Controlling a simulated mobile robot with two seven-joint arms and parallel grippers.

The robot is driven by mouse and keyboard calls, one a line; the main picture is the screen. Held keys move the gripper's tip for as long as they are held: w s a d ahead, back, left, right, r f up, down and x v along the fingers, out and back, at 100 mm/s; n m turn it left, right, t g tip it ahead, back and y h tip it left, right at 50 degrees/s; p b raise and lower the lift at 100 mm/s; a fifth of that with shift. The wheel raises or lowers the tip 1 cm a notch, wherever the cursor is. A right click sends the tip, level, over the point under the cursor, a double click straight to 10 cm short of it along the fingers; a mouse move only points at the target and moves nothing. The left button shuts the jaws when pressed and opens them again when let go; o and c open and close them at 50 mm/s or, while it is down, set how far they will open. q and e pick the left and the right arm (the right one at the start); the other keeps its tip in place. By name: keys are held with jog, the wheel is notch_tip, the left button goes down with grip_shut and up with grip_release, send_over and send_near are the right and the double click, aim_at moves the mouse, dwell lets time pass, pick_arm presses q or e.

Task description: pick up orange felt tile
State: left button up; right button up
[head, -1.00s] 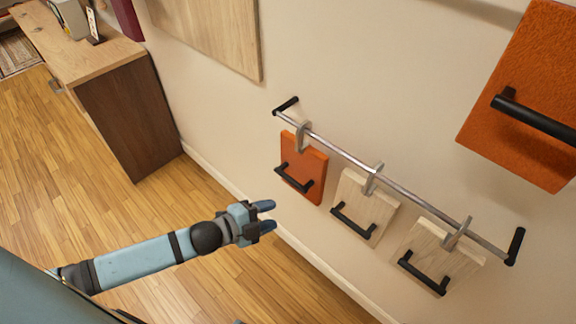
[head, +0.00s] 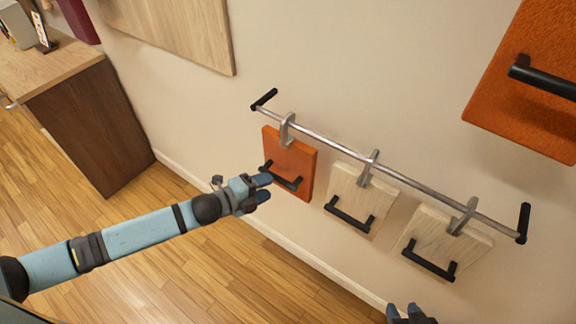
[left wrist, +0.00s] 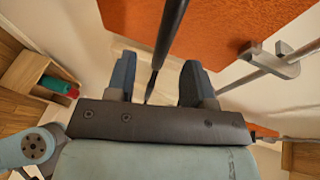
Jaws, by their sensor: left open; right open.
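The orange felt tile (head: 292,152) hangs from a hook at the left end of the wall rail, with a black bar handle (head: 289,182) across its lower part. My left gripper (head: 264,188) is open at the left end of that handle. In the left wrist view the orange felt (left wrist: 225,22) fills the top, and the dark handle (left wrist: 170,35) runs between the two open fingers (left wrist: 160,62); I cannot tell whether they touch it. My right gripper (head: 403,312) shows only its fingertips at the bottom edge, open and away from the tiles.
Two pale wood tiles (head: 361,197) (head: 446,240) with black handles hang from the same metal rail (head: 335,147). A larger orange panel (head: 525,85) with a black handle is at upper right. A wooden cabinet (head: 85,125) stands left; open floor lies below.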

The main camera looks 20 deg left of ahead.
aim_at(278, 181)
pick_arm(q)
jog(key=shift+x, duration=2.75)
jog(key=shift+r, duration=0.2)
grip_shut()
